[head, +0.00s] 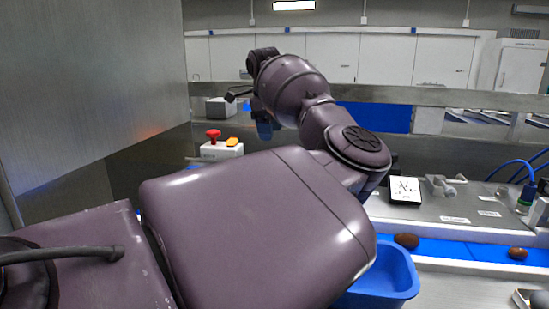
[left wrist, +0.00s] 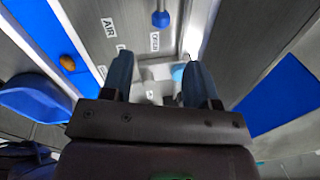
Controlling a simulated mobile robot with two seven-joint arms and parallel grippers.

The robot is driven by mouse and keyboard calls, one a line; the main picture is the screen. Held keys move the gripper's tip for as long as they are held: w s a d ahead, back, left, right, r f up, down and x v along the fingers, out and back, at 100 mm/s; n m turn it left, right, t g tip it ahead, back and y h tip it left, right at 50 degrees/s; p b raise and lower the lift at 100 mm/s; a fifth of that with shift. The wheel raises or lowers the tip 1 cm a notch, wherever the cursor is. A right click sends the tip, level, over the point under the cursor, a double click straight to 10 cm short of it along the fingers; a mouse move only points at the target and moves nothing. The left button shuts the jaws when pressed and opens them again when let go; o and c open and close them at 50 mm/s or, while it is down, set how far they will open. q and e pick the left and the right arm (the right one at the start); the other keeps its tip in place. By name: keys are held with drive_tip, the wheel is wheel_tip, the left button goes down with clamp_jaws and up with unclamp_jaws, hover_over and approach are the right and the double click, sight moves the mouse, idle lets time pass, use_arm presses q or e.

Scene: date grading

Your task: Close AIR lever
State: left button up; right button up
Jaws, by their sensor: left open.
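In the left wrist view an AIR label (left wrist: 109,27) and an OPEN label (left wrist: 154,41) are on a grey metal panel. A blue round knob on a grey stem (left wrist: 161,18) stands by the OPEN label; I cannot tell for sure that it is the AIR lever. My left gripper (left wrist: 156,75) is open, its two blue fingers apart, with pale fittings showing between and beyond them; no contact is visible. In the head view the left gripper (head: 264,128) is small and partly hidden behind my own arm. My right gripper is not in view.
A blue belt (head: 470,249) carries dates (head: 407,241) on the right, with a blue tub (head: 389,283) in front. A box with a red button (head: 213,135) stands behind my arm. A small display (head: 405,190) and a pale fitting (head: 445,185) sit on the metal housing.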

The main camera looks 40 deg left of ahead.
use_arm(q)
drive_tip(key=f, duration=0.3)
drive_tip(key=w+f+p, duration=0.1)
drive_tip(key=f, duration=0.3)
drive_tip(key=w+f+p, duration=0.1)
drive_tip(key=f, duration=0.2)
drive_tip(key=shift+a+f, duration=0.2)
drive_tip(key=shift+a, duration=0.15)
drive_tip(key=shift+c, duration=0.4)
clamp_jaws()
